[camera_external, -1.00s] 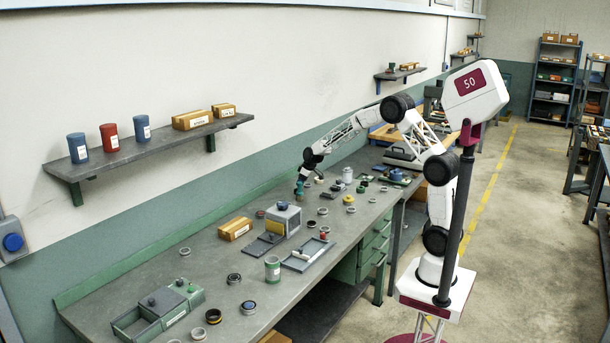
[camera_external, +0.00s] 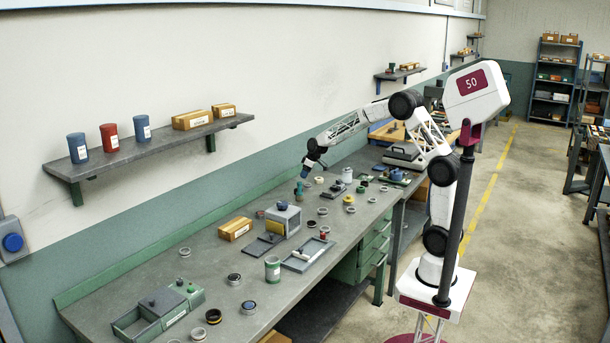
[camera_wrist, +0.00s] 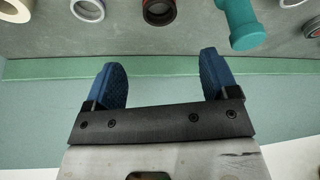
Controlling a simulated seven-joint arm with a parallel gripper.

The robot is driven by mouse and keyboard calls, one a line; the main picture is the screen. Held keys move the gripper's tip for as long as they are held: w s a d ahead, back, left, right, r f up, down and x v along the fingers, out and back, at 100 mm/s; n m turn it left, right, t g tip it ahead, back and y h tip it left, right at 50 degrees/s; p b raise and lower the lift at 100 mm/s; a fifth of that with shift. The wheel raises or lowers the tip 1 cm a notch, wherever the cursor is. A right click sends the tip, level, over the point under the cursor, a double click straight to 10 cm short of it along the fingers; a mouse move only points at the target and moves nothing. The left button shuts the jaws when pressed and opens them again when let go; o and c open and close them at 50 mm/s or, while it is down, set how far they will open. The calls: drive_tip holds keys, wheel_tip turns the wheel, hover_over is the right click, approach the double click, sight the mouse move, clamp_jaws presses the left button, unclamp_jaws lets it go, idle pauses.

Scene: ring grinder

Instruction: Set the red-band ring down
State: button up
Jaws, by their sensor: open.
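The red-band ring (camera_wrist: 158,11) is a dark ring with a reddish rim, lying on the bench at the top of the wrist view, partly cut off by the frame edge. My gripper (camera_wrist: 160,78) is open, its two blue fingers wide apart with nothing between them. The ring is apart from the fingers, beyond their tips in the picture. In the external view my gripper (camera_external: 305,172) is above the back of the bench, just over a teal object (camera_external: 299,190). I cannot single out the red-band ring there.
The teal object (camera_wrist: 238,22) stands right of the ring in the wrist view. A grey ring (camera_wrist: 88,9) lies left of it, with a cream ring (camera_wrist: 14,9) farther left. A green rail (camera_wrist: 160,66) runs along the bench's back. A grey-yellow machine (camera_external: 283,220) stands nearby.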

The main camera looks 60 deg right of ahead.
drive_tip(key=s+a+r+m, duration=0.1)
drive_tip(key=s+a+r, duration=0.25)
drive_tip(key=s, duration=0.55)
drive_tip(key=s+a+r, duration=0.3)
drive_tip(key=s+r, duration=0.2)
drive_tip(key=s, duration=0.4)
drive_tip(key=s+a+r+m, duration=0.1)
drive_tip(key=s+a+r, duration=0.3)
drive_tip(key=s, duration=0.5)
drive_tip(key=s+a+f+m+g+h, duration=0.1)
drive_tip(key=s+a, duration=0.1)
drive_tip(key=s, duration=2.7)
drive_tip(key=shift+m+g, duration=0.3)
